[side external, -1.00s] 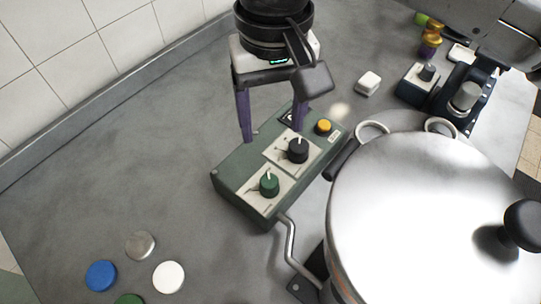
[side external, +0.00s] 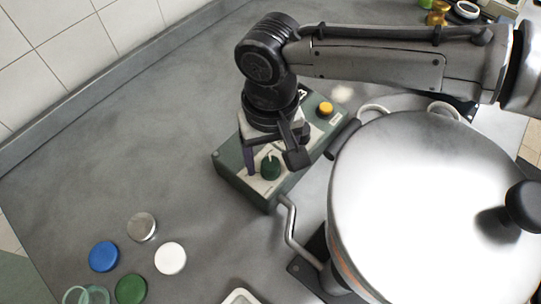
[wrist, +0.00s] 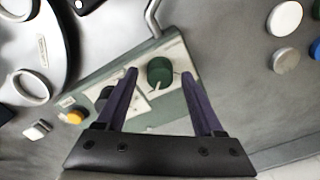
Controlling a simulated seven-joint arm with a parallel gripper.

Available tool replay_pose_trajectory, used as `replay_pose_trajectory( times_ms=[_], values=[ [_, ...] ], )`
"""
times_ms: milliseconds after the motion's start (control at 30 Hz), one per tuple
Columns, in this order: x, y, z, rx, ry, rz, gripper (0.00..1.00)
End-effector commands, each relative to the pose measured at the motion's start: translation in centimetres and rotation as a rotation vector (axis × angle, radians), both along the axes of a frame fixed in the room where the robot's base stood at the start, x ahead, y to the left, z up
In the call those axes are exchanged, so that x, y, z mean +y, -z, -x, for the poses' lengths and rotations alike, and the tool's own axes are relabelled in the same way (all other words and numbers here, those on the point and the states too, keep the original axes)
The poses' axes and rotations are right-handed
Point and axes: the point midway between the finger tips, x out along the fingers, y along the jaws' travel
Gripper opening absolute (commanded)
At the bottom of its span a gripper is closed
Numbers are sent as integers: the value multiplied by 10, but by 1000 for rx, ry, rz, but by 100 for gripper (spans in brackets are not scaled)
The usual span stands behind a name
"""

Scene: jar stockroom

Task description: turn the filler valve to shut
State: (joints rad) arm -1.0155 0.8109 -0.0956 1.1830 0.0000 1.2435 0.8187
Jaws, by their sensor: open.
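A green control box (side external: 230,164) lies on the grey counter beside the large steel pot. Its green knob (side external: 270,168), with a pale pointer mark, also shows in the wrist view (wrist: 160,71). No readable label shows which knob is the filler valve. My gripper (wrist: 158,74) is open above the box, its two purple fingers on either side of the green knob in the wrist view. I cannot tell if they touch it. The black knob (wrist: 103,98) is partly hidden behind one finger in the wrist view, and mostly hidden by my gripper in the side view.
A yellow button (side external: 325,108) sits at the box's far end. The steel pot (side external: 420,200) stands close on the right, with a bent pipe (side external: 291,230) between. Several round lids, including a blue one (side external: 104,256), lie front left. The counter's left is clear.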

Motion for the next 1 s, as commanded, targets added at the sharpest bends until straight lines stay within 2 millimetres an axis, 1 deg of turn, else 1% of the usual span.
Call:
replay_pose_trajectory(
  times_ms=[133, 367, 400, 767, 800, 1000],
  values=[
    [0, 7, 0, 0, 0, 0, 69],
    [0, 7, 0, 0, 0, 0, 69],
    [0, 7, 0, 0, 0, 0, 67],
    [0, 7, 0, 0, 0, 0, 3],
    [0, 7, 0, 0, 0, 0, 0],
    [0, 6, 0, 0, -4, 0, 0]
  ],
)
